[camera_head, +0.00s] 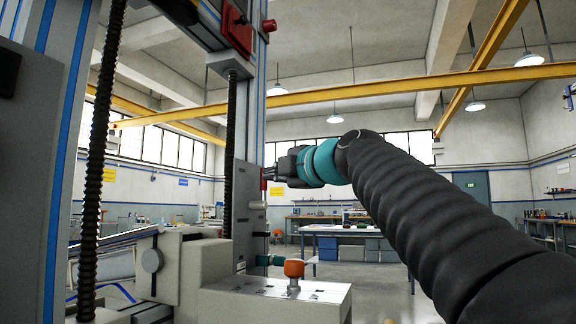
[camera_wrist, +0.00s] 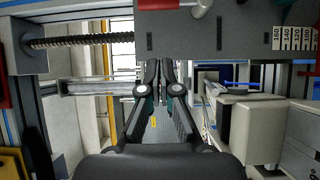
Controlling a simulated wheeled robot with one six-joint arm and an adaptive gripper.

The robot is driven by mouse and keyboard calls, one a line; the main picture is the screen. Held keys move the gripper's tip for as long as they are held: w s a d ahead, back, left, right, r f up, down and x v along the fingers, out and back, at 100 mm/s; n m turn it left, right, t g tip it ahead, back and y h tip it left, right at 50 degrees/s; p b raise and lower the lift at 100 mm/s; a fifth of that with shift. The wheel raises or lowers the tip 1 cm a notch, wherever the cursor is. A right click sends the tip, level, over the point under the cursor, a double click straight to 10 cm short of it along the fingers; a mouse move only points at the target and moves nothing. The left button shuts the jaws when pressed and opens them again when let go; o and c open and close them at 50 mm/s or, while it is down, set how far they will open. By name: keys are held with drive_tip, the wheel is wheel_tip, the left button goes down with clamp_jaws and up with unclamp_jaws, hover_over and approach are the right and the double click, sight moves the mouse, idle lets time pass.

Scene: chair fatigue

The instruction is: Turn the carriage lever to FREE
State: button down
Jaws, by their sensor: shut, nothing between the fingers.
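My gripper (camera_head: 274,172) is at the right side of the grey carriage plate (camera_head: 240,190) on the upright column in the head view. Its fingers are together and empty; in the wrist view they show (camera_wrist: 160,70) close under the edge of the grey plate (camera_wrist: 230,35). A small red part (camera_head: 263,179) shows at the plate's edge beside the fingertips; I cannot tell whether it is the carriage lever or whether the fingers touch it. A pale metal cylinder (camera_head: 258,205) sticks out just below. No FREE marking is readable.
A threaded rod (camera_head: 228,150) runs up the column. A red block (camera_head: 236,30) with a red knob (camera_head: 269,25) sits higher. Below, an orange knob (camera_head: 293,269) stands on a metal-topped base (camera_head: 325,291). Open floor lies right, before a workbench (camera_head: 345,231).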

sight(261, 174)
drive_tip(key=w+a+p, duration=0.2)
drive_tip(key=w, duration=0.5)
drive_tip(key=shift+w+p, duration=0.35)
